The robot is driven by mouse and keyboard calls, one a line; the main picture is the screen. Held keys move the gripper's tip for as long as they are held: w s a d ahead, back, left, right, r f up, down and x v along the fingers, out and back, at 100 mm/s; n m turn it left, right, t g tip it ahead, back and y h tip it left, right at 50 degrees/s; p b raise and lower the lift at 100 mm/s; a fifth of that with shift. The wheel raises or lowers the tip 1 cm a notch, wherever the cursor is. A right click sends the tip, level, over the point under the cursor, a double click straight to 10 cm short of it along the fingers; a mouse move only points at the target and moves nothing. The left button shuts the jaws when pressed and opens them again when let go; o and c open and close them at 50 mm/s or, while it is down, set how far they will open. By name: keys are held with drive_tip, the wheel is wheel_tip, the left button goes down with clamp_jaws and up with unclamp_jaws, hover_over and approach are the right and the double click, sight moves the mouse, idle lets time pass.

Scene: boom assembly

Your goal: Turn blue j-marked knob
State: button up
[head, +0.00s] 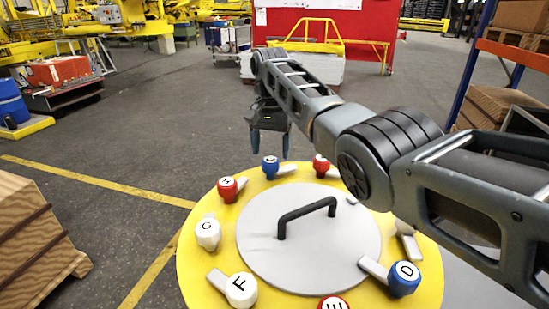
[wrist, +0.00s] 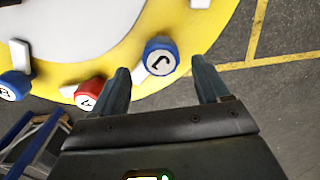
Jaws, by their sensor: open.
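My gripper (head: 270,150) points down just above and beyond that knob. In the wrist view my gripper (wrist: 160,70) has its two fingers apart, with the knob showing between and slightly ahead of the tips. The fingers do not appear to grip it.
The panel's yellow rim (head: 199,270) carries other lettered knobs, including a red one (head: 321,165) and another red one (head: 228,189) beside the blue knob. A black handle (head: 306,214) rises from the grey centre. Wooden crates (head: 35,235) stand left.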

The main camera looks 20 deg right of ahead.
sight(270, 159)
drive_tip(key=shift+f, duration=2.1)
drive_tip(key=shift+a, duration=0.1)
drive_tip(key=c, duration=1)
